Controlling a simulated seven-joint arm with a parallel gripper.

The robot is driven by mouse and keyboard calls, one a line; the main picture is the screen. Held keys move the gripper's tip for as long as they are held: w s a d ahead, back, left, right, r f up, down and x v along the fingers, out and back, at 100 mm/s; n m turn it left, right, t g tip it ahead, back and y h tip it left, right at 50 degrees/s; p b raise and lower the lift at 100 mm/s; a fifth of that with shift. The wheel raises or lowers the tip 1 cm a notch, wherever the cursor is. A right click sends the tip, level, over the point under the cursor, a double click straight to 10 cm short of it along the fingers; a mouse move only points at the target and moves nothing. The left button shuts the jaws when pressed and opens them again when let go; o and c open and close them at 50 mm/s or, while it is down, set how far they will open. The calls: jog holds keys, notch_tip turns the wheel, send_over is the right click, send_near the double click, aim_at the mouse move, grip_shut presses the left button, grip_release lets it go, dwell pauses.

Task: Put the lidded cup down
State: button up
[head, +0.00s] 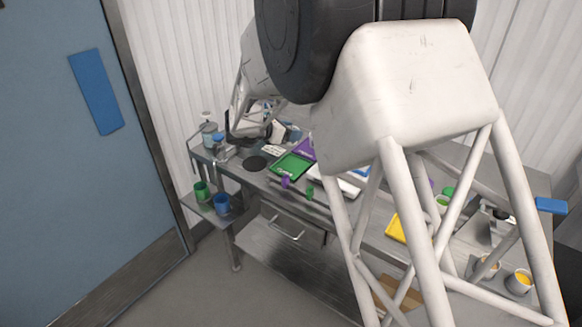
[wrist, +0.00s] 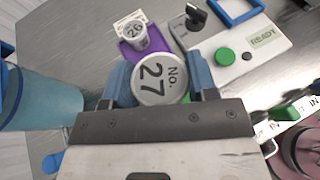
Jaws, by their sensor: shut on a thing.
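In the wrist view a cup with a round pale lid marked "No. 27" (wrist: 160,78) sits between the two blue fingers of my gripper (wrist: 162,86). The fingers are shut on it from both sides. I see it from above, so its lower part and what is under it are hidden. A smaller-looking cup marked "26" (wrist: 134,36) stands on a purple pad (wrist: 160,42) just beyond the held cup. In the head view my arm covers much of the table, and I cannot make out the held cup clearly.
A pale panel with a green button (wrist: 225,56) and a "READY" label (wrist: 265,37) lies right of the held cup. A blue frame (wrist: 262,12) is behind it. A large teal container (wrist: 40,100) stands close on the left. The metal table (wrist: 75,35) is bare at upper left.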

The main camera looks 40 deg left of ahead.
jog(key=shift+f, duration=0.1)
jog(key=shift+f, duration=3.05)
jog(key=shift+f, duration=1.9)
jog(key=shift+f, duration=0.1)
jog(key=o, duration=1)
jog(key=v, duration=1.2)
